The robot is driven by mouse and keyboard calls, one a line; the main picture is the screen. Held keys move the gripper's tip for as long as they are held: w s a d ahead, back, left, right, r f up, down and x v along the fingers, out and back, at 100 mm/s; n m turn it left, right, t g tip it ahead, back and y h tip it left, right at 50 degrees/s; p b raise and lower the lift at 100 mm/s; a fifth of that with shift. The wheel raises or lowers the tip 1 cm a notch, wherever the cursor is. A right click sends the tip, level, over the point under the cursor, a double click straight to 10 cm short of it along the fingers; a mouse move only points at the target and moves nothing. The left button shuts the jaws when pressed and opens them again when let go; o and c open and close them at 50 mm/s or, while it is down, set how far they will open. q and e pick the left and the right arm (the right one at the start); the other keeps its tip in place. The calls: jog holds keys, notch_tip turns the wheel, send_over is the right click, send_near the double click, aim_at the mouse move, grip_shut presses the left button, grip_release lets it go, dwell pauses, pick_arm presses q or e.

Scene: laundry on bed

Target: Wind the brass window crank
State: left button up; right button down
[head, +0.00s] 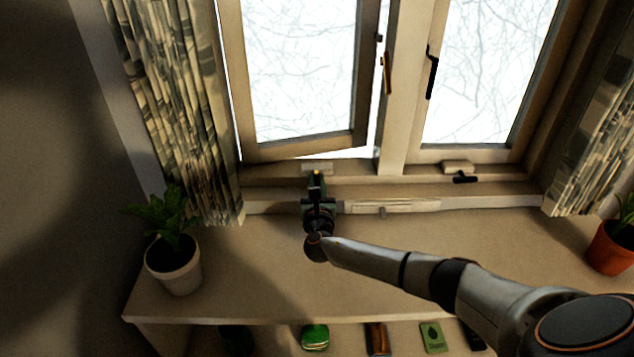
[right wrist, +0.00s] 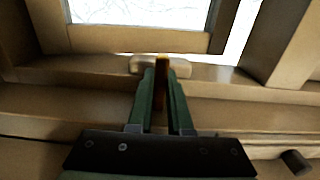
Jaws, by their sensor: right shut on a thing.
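The brass window crank (right wrist: 162,68) shows as a narrow brown-gold piece between the fingers in the right wrist view. In the head view only a small yellowish bit of the crank (head: 317,173) shows past the fingertips. My right gripper (head: 317,182) is at the sill below the left window; its green fingers (right wrist: 163,95) are shut on the crank. A pale crank housing (right wrist: 144,65) sits behind it on the frame. The left window sash (head: 304,150) stands ajar at its right side. My left gripper is not in view.
A potted plant (head: 173,265) stands at the shelf's left, an orange pot (head: 610,248) at its right. Patterned curtains (head: 180,100) hang at both sides. A dark crank (head: 465,179) sits below the right window. The shelf top (head: 450,235) between the pots is mostly clear.

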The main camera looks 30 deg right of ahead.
jog(key=c, duration=0.8)
grip_release()
jog(key=shift+c, duration=0.2)
jog(key=v, duration=1.2)
jog(key=shift+s+p, duration=0.3)
jog(key=shift+p, duration=0.1)
